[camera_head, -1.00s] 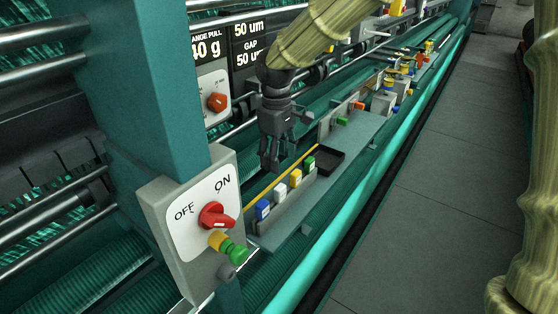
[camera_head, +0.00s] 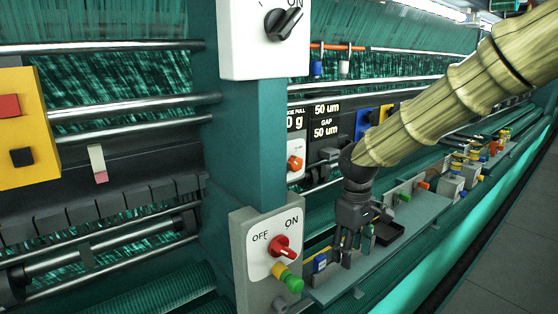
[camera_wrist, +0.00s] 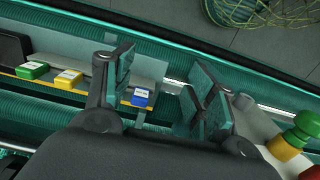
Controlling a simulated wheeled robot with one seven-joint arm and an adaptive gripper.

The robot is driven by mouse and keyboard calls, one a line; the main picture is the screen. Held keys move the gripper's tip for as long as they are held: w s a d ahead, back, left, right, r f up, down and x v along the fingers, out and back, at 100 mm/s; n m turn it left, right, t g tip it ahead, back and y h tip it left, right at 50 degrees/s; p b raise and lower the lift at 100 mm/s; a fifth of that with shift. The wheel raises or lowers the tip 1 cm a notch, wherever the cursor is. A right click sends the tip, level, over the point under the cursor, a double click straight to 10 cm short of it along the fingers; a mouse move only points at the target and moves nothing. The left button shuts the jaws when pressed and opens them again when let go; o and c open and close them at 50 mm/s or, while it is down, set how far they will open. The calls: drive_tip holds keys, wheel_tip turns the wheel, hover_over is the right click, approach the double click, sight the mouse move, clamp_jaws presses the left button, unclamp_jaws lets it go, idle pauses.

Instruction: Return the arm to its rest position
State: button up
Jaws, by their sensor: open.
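My gripper (camera_head: 357,240) hangs pointing down from my tan-sleeved arm, in front of the teal machine and over the narrow grey shelf (camera_head: 405,246). In the wrist view my gripper (camera_wrist: 160,88) has its two padded fingers spread wide apart with nothing held between them. A blue block (camera_wrist: 141,97) with a white label shows beyond the left finger, on the shelf. A yellow block (camera_wrist: 68,79) and a green block (camera_wrist: 32,71) stand farther left. In the head view the gripper partly hides this row; the blue block (camera_head: 320,262) shows beside it.
A box with a red OFF/ON knob (camera_head: 281,246) and yellow and green buttons (camera_head: 290,281) stands left of the gripper. A black tray (camera_head: 388,234) lies to its right. A black-knob box (camera_head: 284,24) is above. Grey floor (camera_head: 510,260) is clear at right.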

drive_tip(key=s+a+f+m+y+b, duration=0.1)
drive_tip(key=s+f+m+b, duration=0.35)
drive_tip(key=f, duration=1.25)
drive_tip(key=s+a+f+n+y+b, duration=0.15)
drive_tip(key=s+f, duration=0.55)
drive_tip(key=f, duration=1)
drive_tip(key=s+d+f+m+h+b, duration=0.1)
drive_tip(key=s+d+f+m+b, duration=0.1)
drive_tip(key=s+f, duration=1.1)
drive_tip(key=s+d+f+m+h+b, duration=0.1)
drive_tip(key=s+d+f+m+b, duration=0.2)
drive_tip(key=s+f, duration=0.9)
drive_tip(key=shift+s+d+f+b, duration=0.35)
drive_tip(key=shift+s+d+b, duration=0.05)
drive_tip(key=shift+d+b, duration=0.8)
